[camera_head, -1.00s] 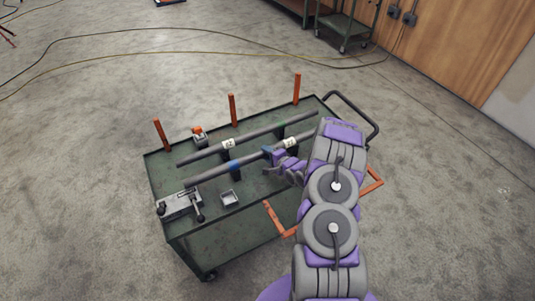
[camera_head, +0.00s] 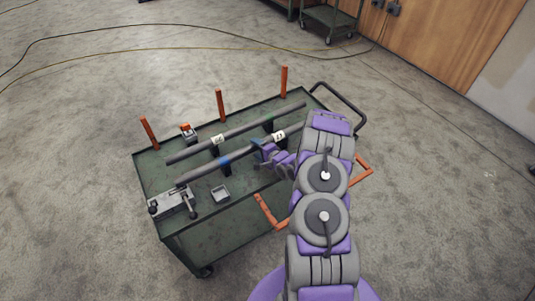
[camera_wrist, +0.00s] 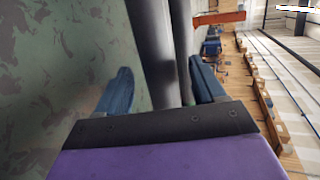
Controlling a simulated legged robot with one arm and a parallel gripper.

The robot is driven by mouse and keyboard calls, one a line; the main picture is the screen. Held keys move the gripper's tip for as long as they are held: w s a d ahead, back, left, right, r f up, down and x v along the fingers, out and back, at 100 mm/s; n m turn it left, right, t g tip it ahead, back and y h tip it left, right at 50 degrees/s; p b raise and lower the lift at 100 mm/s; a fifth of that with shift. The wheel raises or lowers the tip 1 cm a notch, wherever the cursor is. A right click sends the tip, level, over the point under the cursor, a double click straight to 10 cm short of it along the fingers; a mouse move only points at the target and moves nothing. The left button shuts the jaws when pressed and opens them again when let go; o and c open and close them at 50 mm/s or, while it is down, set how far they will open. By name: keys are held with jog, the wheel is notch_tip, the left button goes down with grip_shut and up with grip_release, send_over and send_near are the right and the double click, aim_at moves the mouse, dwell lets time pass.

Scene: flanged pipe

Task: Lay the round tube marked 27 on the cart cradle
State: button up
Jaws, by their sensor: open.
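Two long grey tubes lie roughly parallel on the green cart (camera_head: 215,235). The rear tube (camera_head: 245,128) bears a white label at its middle. The front tube (camera_head: 203,171) bears a white label towards its right end and a blue band. I cannot read either number surely. Dark cradle supports show under the tubes, partly hidden. My gripper (camera_head: 264,153) is at the front tube, right of the blue band. In the wrist view, my gripper (camera_wrist: 164,88) is open, with a dark tube (camera_wrist: 153,45) passing between its blue fingers; contact is unclear.
Orange posts (camera_head: 220,105) stand along the cart's far edge. A grey clamp-like fixture (camera_head: 173,202) and small tray (camera_head: 220,193) sit at the near left. An orange-topped block (camera_head: 187,132) sits behind. Orange brackets (camera_head: 265,212) jut from the near side. Cables cross the floor behind.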

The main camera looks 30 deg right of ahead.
jog(key=p+v, duration=0.3)
jog(key=v, duration=1.4)
jog(key=shift+w+d, duration=0.1)
jog(key=shift+w, duration=0.05)
jog(key=s+a+r+n+g+h, duration=0.25)
jog(key=r+n+g, duration=0.25)
jog(key=r, duration=0.4)
jog(key=s+a+r+n+g+h, duration=0.25)
jog(key=s+r+n+g, duration=0.2)
jog(key=r, duration=0.45)
jog(key=s+a+r+n+g, duration=0.2)
jog(key=s+a+r, duration=0.2)
jog(key=s+a, duration=0.2)
jog(key=s+a+r+n+g+y, duration=0.1)
jog(key=s+a+r, duration=0.3)
jog(key=s, duration=0.7)
jog(key=s+a+r+n+g+y, duration=0.1)
jog(key=s+a+r+n+g, duration=0.2)
jog(key=s+a, duration=0.5)
jog(key=shift+s+r+n, duration=0.2)
jog(key=shift+r+n, duration=0.25)
jog(key=shift+r, duration=0.35)
jog(key=shift+c, duration=0.2)
